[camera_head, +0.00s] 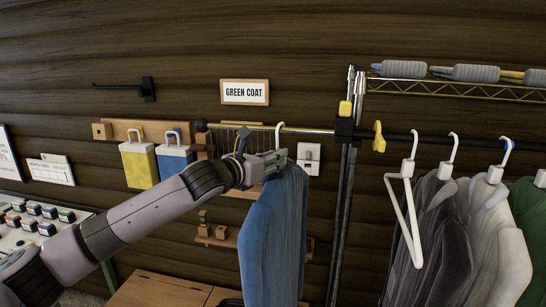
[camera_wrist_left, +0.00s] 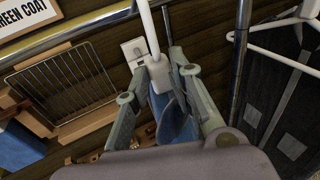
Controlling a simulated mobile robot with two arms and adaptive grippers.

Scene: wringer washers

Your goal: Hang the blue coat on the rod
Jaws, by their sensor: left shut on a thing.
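The blue coat (camera_head: 275,235) hangs upright from a white hanger (camera_head: 279,136) in the middle of the head view. My left gripper (camera_head: 271,160) is shut on the hanger's neck, just above the coat's shoulders. In the left wrist view the fingers (camera_wrist_left: 160,80) flank the hanger's white block (camera_wrist_left: 160,72), with a strip of blue coat (camera_wrist_left: 174,122) below. The hook overlaps the rod (camera_head: 309,131) in the head view; I cannot tell whether it rests on it. The rod (camera_wrist_left: 85,37) also crosses the wrist view. My right gripper is not in view.
To the right, a dark rail holds an empty white hanger (camera_head: 406,215), a dark grey coat (camera_head: 445,240), a light grey coat (camera_head: 492,235) and a green coat (camera_head: 532,240). A metal post (camera_head: 347,200) stands between. A "GREEN COAT" sign (camera_head: 245,92) is above.

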